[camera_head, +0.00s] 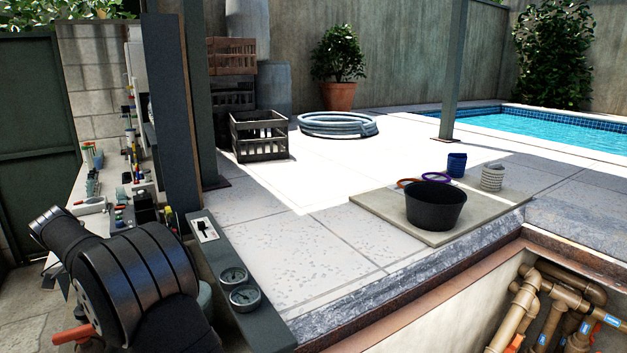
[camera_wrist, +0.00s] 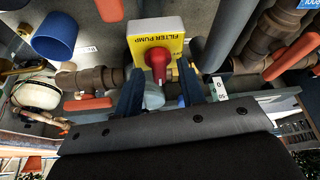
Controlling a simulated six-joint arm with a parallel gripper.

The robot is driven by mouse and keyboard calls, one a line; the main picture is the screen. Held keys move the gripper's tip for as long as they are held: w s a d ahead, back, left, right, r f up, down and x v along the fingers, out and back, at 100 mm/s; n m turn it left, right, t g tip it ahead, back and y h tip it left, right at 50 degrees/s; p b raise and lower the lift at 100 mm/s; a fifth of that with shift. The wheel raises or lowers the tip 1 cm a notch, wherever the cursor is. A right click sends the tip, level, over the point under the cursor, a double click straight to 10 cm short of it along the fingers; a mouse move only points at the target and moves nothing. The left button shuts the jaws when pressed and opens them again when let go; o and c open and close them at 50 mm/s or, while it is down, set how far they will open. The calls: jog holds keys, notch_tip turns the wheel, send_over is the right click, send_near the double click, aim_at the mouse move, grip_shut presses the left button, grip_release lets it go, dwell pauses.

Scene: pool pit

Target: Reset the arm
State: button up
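My gripper (camera_wrist: 160,82) shows in the wrist view as two dark blue fingers spread apart, with a gap between them. A yellow and grey box labelled FILTER PUMP (camera_wrist: 158,38) with a red knob (camera_wrist: 157,62) appears beyond and between the fingers. The fingers stand to either side of the knob with gaps, and nothing is gripped. In the head view a black rounded part of my arm (camera_head: 125,275) fills the lower left; the gripper itself does not show there.
In the wrist view, brown pipes (camera_wrist: 95,78) with orange handles (camera_wrist: 88,104) and a blue cup-like piece (camera_wrist: 55,36) surround the box. In the head view, a black bucket (camera_head: 435,207) stands on a slab beside the pit with pipes (camera_head: 535,300). Gauges (camera_head: 240,290) sit near my arm.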

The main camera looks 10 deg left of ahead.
jog(key=n+y, duration=0.1)
jog(key=n, duration=0.2)
jog(key=n+t+y, duration=0.1)
jog(key=n, duration=0.2)
jog(key=shift+d, duration=0.15)
jog(key=o, duration=0.7)
jog(key=s+d+r+n+g+y, duration=0.1)
jog(key=s+d+r+n+y, duration=0.15)
jog(key=r+n, duration=0.45)
jog(key=s+d+r+n+g+y, duration=0.1)
jog(key=d+r+n, duration=0.25)
jog(key=r, duration=0.55)
jog(key=shift+n+y, duration=0.25)
jog(key=shift+n, duration=0.1)
jog(key=x, duration=1.7)
jog(key=shift+s+a+f, duration=0.1)
jog(key=shift+a+f, duration=0.05)
jog(key=c, duration=1)
